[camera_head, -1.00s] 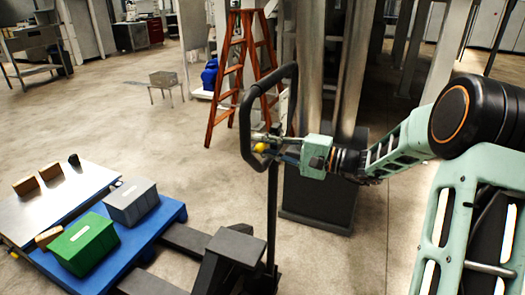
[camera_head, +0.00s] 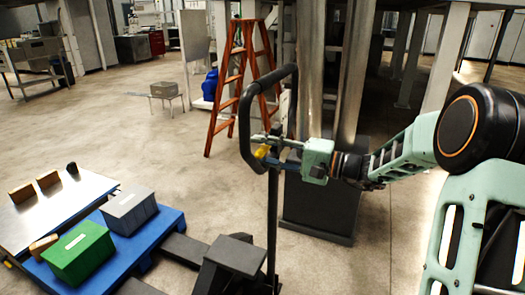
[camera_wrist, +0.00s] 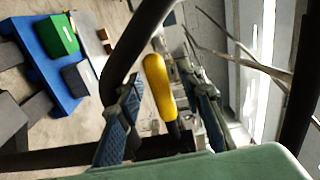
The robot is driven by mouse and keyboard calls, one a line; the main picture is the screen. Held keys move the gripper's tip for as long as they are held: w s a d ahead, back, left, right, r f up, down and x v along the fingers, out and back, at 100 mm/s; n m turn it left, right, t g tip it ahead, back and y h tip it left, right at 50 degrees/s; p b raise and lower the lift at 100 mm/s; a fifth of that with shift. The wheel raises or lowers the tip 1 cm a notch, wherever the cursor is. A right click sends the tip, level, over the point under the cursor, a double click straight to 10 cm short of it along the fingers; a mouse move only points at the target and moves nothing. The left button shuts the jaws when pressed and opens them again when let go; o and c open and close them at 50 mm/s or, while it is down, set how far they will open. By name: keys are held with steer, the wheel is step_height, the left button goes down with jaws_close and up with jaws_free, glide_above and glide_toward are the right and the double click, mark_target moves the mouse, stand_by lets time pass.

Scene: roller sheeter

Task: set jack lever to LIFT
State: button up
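The pallet jack's black loop handle (camera_head: 245,115) stands upright on its shaft (camera_head: 272,215). The jack lever, with a yellow grip (camera_head: 262,151), sits inside the loop. In the wrist view the yellow grip (camera_wrist: 159,86) lies between the two fingers. My gripper (camera_head: 268,147) reaches in from the right at the loop. In the wrist view my gripper (camera_wrist: 165,98) is open, with gaps on both sides of the lever. Its left finger is close beside the black handle tube (camera_wrist: 128,50); contact cannot be told. No lever marking is readable.
A blue pallet (camera_head: 155,240) with a green box (camera_head: 78,252) and a grey box (camera_head: 129,209) is at the lower left. A dark-based post (camera_head: 318,212) stands close behind the handle. An orange ladder (camera_head: 225,95) is farther back. Open floor lies to the left.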

steer(key=v, duration=1.2)
steer(key=shift+c, duration=0.6)
